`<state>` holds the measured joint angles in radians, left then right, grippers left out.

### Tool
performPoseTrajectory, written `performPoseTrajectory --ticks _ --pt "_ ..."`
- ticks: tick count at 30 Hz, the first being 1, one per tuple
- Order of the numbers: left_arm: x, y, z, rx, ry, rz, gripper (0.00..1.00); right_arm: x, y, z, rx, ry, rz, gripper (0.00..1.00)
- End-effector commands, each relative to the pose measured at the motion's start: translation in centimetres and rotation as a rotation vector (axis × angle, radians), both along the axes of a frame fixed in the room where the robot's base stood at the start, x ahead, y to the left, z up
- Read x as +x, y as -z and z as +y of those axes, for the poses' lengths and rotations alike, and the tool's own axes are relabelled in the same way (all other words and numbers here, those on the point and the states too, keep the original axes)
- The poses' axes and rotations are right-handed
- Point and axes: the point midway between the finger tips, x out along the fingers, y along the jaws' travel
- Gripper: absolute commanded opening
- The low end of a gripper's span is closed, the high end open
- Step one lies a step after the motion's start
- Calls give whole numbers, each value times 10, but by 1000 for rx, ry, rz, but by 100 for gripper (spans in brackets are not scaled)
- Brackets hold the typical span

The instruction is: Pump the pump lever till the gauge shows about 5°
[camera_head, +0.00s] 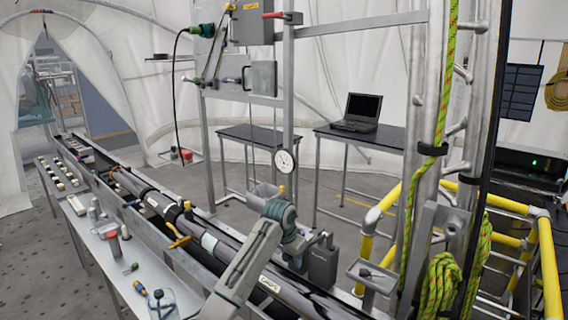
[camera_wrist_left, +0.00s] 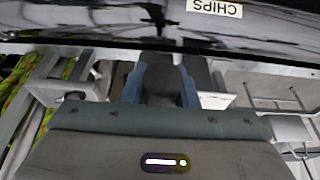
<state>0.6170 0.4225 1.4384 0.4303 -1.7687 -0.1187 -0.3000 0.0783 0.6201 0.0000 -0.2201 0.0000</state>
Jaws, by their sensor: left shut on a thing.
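My left gripper (camera_head: 318,241) is at the end of the grey and teal arm, beside the long dark tube. In the left wrist view its two bluish fingers (camera_wrist_left: 161,88) are shut on a dark rounded grip, which looks like the pump lever's handle (camera_wrist_left: 162,80). The rest of the lever is hidden. A dark grey box (camera_head: 322,266), perhaps the pump's body, is just below the gripper. The round white gauge (camera_head: 284,161) is on the metal frame above; its needle is too small to read. My right gripper is not in view.
The long dark tube (camera_head: 210,243) lies in a metal trough, and also crosses the top of the left wrist view. Yellow railings (camera_head: 383,205) and a roped mast (camera_head: 412,190) stand to the right. A laptop (camera_head: 359,112) is on a table behind. Tools lie on the left bench (camera_head: 112,262).

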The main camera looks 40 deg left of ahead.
Motion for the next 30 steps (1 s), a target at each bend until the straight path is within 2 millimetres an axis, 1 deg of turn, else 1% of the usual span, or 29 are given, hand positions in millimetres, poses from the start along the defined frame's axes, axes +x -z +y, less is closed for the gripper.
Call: performPoseTrajectory --ticks 11,30 --pt "1 -3 0 0 1 -2 3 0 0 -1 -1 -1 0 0" --pt "18 -48 -1 1 1 -3 3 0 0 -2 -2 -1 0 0"
